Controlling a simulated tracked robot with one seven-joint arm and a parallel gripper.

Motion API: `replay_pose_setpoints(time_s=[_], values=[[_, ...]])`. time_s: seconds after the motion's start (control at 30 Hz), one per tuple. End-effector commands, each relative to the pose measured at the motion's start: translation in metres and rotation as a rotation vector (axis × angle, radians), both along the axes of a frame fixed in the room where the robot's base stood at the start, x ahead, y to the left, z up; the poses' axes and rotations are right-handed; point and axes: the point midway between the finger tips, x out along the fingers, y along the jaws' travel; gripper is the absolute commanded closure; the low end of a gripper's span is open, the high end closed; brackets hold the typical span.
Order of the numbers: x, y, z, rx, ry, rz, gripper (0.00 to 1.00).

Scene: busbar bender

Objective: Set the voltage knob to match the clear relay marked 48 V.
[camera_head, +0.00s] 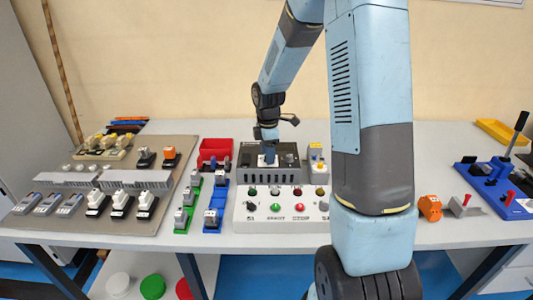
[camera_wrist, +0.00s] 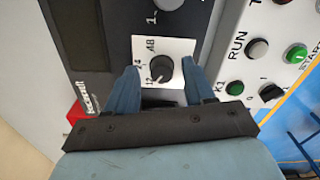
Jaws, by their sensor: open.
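The voltage knob (camera_wrist: 162,68) is a small black dial on a white plate (camera_wrist: 176,45) marked 12, a partly hidden label ending in 4, and 48. Its pointer seems to face the 12 side, though this is small. My gripper (camera_wrist: 161,80) is open, with one blue finger on each side of the knob; I cannot tell if they touch it. In the head view my gripper (camera_head: 268,158) reaches down onto the dark control box (camera_head: 247,174), hiding the knob. Relay-like parts stand on green (camera_head: 188,212) and blue (camera_head: 218,198) strips; their markings are unreadable, so the 48 V relay cannot be picked out.
A white panel (camera_head: 250,222) with coloured buttons lies in front of the box. A red bin (camera_head: 215,150) stands behind left. A grey-brown mat (camera_head: 140,224) with several parts fills the left. An orange part (camera_head: 430,208) and a blue lever tool (camera_head: 490,180) are at right.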

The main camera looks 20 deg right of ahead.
Motion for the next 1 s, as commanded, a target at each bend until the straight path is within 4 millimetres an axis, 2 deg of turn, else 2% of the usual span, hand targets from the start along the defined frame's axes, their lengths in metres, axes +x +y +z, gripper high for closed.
replay_pose_setpoints(time_s=[0.23, 0.8, 1.0], values=[[-0.0002, 0.0003, -0.0007, 0.000, 0.000, 0.000, 0.47], [0.0006, 0.0008, -0.0002, 0.000, -0.001, 0.001, 1.00], [0.0013, 0.0041, 0.0001, 0.001, -0.003, -0.003, 1.00]])
